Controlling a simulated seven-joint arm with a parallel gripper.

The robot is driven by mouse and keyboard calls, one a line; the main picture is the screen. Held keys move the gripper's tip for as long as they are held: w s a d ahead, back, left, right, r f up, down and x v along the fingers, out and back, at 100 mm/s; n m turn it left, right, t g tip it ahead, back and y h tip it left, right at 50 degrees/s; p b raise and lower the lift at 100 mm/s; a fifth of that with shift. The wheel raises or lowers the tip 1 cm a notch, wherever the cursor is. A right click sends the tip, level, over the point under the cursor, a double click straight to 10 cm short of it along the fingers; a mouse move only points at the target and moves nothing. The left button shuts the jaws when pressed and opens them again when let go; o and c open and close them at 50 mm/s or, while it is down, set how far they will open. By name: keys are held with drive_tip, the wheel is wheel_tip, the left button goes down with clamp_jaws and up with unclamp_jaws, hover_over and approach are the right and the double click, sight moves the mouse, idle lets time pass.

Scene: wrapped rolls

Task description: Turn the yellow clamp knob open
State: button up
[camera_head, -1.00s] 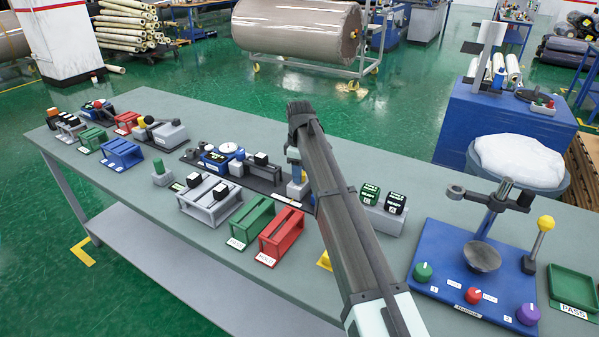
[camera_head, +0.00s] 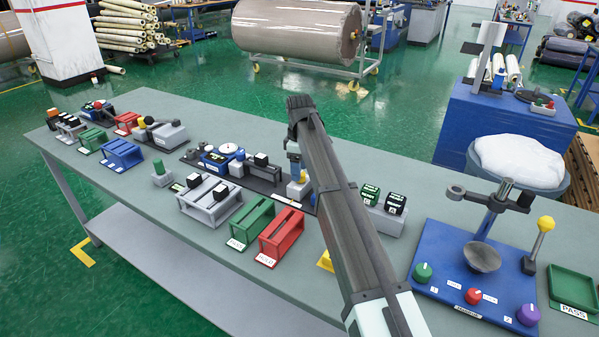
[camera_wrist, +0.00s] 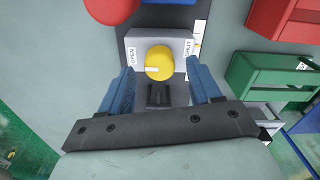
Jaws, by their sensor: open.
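In the wrist view the yellow clamp knob (camera_wrist: 162,62) sits on a light grey block (camera_wrist: 133,40). A short white mark lies on its left part, toward the OPEN label (camera_wrist: 133,58); the SHUT label (camera_wrist: 188,53) is on the right. My gripper (camera_wrist: 160,72) is open, with one blue finger on each side of the knob and a gap to both. In the head view my gripper (camera_head: 293,158) is over the far edge of the middle station, mostly hidden by my arm. A bit of yellow (camera_head: 303,174) shows just below it.
Green (camera_head: 250,222) and red (camera_head: 283,236) trays stand in front of the station. A blue fixture board (camera_head: 450,250) is farther right. Bare table lies between.

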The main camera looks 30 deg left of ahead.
wheel_tip(320, 180, up, 12)
idle(0.4)
drive_tip(key=shift+f, duration=0.1)
idle(0.3)
